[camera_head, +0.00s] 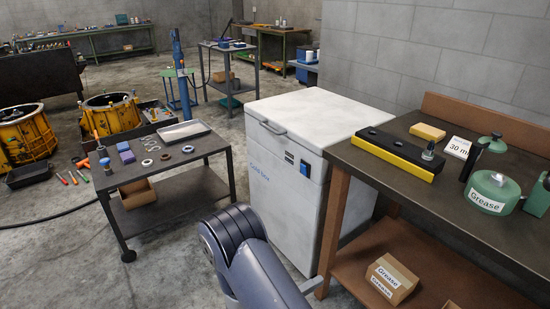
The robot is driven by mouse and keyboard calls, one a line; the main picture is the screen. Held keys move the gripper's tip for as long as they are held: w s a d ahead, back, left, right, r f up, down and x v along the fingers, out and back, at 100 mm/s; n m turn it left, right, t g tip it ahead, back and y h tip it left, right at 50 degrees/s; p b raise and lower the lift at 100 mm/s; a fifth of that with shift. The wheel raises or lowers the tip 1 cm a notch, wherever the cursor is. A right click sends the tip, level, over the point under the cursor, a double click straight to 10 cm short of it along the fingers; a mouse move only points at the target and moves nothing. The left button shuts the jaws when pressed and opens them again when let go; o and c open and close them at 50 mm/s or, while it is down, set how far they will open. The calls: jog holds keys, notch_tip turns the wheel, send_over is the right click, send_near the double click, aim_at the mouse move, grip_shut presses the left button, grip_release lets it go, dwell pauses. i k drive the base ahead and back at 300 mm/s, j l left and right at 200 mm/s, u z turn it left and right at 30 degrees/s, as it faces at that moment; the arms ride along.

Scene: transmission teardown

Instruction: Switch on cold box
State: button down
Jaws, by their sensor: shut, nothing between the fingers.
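The cold box (272,205) is a white chest in the middle of the view, with its lid (318,112) shut and a grey handle (272,127) at the lid's front left edge. Blue lettering on its front seems to read "Cold box". A small blue switch (304,168) sits at the upper right of the front, beside a dark vent or panel (289,157). I cannot tell the switch's position. My arm's grey links rise from the bottom edge in front of the box. My gripper is not visible.
A dark workbench (440,200) stands close on the right, with a black-and-yellow bar (398,153) and a green grease container (494,192). A wheeled cart (180,178) with small parts stands left. Yellow housings (25,136) are farther left. Floor (170,262) is open at lower left.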

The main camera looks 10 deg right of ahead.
aim_at(304, 171)
jog(key=i+u, duration=0.15)
jog(key=i, duration=0.55)
jog(key=i+l+u, duration=0.2)
jog(key=i, duration=0.5)
